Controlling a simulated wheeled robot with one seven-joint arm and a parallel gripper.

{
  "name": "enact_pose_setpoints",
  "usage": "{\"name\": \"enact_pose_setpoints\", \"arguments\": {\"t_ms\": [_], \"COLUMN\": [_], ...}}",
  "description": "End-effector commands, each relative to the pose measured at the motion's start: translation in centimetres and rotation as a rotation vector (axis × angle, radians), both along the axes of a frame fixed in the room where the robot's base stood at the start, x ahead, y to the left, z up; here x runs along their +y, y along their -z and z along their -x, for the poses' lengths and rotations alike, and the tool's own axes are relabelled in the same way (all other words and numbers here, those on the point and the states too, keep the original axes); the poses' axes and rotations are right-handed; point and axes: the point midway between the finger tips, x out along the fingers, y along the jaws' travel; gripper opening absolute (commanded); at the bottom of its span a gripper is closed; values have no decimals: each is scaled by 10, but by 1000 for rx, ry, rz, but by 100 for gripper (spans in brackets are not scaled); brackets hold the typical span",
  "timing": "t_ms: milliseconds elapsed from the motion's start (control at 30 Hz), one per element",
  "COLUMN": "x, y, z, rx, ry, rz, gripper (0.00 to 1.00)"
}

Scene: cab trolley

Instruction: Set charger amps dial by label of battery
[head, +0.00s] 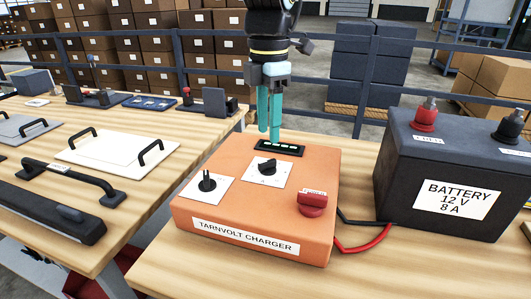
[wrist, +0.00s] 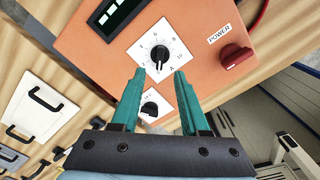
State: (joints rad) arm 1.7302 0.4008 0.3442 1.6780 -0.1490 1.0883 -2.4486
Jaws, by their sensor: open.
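The orange charger (head: 240,222), labelled TARNVOLT CHARGER, sits on the wooden table. Its amps dial (head: 267,166) is a black knob on a white plate; in the wrist view the same dial (wrist: 160,55) has numbers up to 10 and an "A" around it. I cannot clearly tell which number it points at. The dark battery (head: 440,165) at the right has a label reading 12 V, 8 A. My gripper (head: 269,134) is open and empty above the back of the charger. In the wrist view its teal fingers (wrist: 160,72) appear either side of the dial, apparently without touching it.
A second black dial (head: 207,182) is left of the amps dial. A red POWER knob (head: 312,204) is at the right, and a lit display (head: 278,149) behind. Red and black cables run beside the battery. A side table (head: 150,190) holds handled panels.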

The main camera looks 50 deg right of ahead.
Motion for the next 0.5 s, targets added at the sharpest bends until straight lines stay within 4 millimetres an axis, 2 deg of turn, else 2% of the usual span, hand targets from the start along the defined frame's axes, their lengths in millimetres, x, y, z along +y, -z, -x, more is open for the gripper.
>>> {"name": "enact_pose_setpoints", "arguments": {"t_ms": [100,300,500], "x": [1,1,1], "y": [24,56,71], "z": [0,0,0], "rx": [1,0,0], "ry": [-1,0,0], "rz": [-5,-4,-1], "gripper": [45,45,45]}}
